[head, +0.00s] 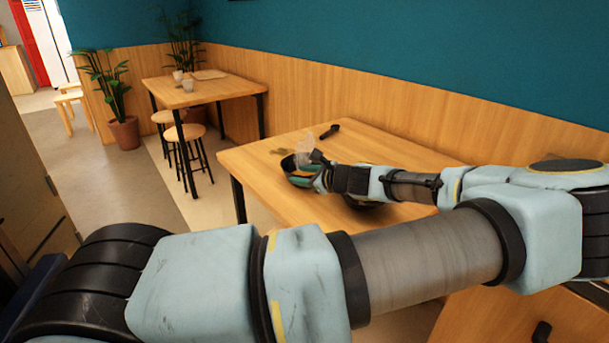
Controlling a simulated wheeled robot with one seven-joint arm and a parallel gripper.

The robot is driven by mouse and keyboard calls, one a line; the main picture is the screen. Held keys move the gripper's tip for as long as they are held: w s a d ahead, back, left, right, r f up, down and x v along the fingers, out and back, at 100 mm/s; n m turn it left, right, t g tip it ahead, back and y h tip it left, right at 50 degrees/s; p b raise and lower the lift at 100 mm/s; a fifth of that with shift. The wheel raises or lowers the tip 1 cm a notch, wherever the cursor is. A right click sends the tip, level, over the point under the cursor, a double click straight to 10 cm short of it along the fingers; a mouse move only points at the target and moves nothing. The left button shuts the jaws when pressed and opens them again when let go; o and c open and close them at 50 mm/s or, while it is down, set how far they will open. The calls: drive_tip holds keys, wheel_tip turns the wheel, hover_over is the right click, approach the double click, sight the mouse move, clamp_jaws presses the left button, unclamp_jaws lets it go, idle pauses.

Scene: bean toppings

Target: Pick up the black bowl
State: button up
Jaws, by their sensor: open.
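A dark bowl-like thing (289,165) with a teal band stands on the near wooden table (262,187), at the end of my arm. My gripper (309,172) is at its right side and overlaps it in the picture. The jaws are open, but the fingertips are small and partly merged with the dark shape, so I cannot tell whether they touch it. A second dark rounded shape (368,204) shows under my forearm, mostly hidden. I cannot tell which of the two is the black bowl.
A clear, pale object (305,146) stands just behind the gripper. A small black object (330,131) lies farther back. The table's left part is clear. A far table (205,92) with cups, stools (184,133) and a potted plant (124,132) stand at back left.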

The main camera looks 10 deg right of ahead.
sight(295, 175)
drive_tip(key=x, duration=0.4)
drive_tip(key=shift+w+a+f+p, duration=0.1)
drive_tip(key=shift+a+f+p, duration=0.15)
drive_tip(key=shift+p, duration=0.1)
clamp_jaws()
idle(1.1)
